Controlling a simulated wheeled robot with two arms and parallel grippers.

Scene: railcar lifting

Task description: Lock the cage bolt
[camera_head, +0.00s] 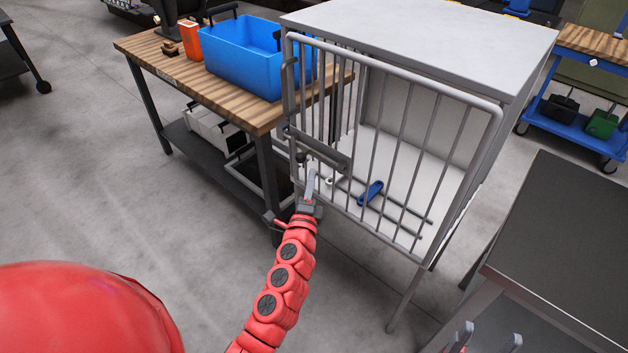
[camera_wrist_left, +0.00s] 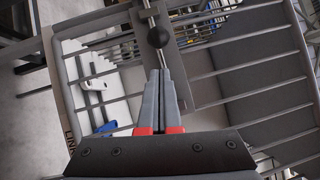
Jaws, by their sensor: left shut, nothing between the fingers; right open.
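The cage (camera_head: 420,22) is a light grey box with a barred door (camera_head: 400,70) on its front, which looks shut. A grey bolt plate (camera_head: 325,152) is fixed across the bars at the door's left side. In the left wrist view the bolt (camera_wrist_left: 150,12) is a thin metal rod with a dark ball knob (camera_wrist_left: 158,37). My left gripper (camera_head: 312,175) is shut and empty just below the plate. In the left wrist view its fingertips (camera_wrist_left: 160,73) are close under the knob; I cannot tell whether they touch. My right gripper (camera_head: 489,338) is open at the bottom edge.
A blue wrench-like tool (camera_head: 370,192) lies inside the cage. A wooden workbench (camera_head: 180,75) with a blue bin (camera_head: 240,65) stands close to the cage's left. A dark table (camera_head: 570,230) is at the right. The floor in front of the cage is clear.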

